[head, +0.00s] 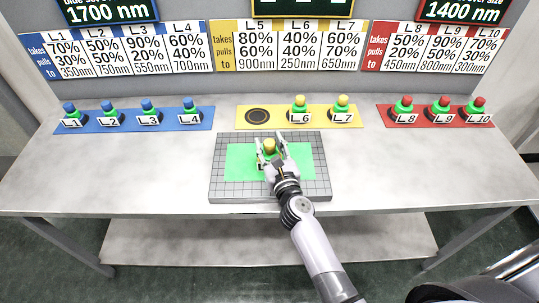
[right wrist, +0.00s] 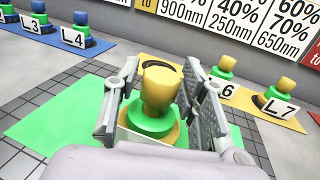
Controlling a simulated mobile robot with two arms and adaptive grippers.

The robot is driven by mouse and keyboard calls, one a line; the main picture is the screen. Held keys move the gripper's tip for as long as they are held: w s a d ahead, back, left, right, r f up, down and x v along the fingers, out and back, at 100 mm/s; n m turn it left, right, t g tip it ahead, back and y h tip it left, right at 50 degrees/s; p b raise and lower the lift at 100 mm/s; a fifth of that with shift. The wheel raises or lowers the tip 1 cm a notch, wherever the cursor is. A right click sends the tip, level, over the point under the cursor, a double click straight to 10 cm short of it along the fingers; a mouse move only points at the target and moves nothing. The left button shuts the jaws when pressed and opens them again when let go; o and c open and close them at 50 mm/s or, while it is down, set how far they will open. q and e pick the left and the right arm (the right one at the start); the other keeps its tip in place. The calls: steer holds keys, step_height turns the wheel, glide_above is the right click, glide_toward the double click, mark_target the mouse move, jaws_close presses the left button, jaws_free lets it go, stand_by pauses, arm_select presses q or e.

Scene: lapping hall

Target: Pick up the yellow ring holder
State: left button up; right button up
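A ring holder with a yellow knob and a green ring (head: 269,146) stands upright on the green sheet (head: 236,160) of the gridded grey plate. It also shows large in the right wrist view (right wrist: 157,95), yellow on top with green below. My right gripper (head: 270,152) is over the plate, and its fingers (right wrist: 160,100) stand on either side of the holder. The fingers look open, with a gap beside the yellow knob. The holder's lower front is partly hidden by my gripper. My left gripper is not in view.
A yellow mat (head: 280,117) behind the plate bears holders L6 (head: 299,104) and L7 (head: 342,104), and an empty dark round spot (head: 257,115). A blue mat (head: 209,114) and a red mat (head: 385,110) bear more holders. The table front (head: 120,185) is clear.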

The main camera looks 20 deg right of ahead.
jaws_close()
steer(key=shift+r, duration=0.1)
stand_by(0.4)
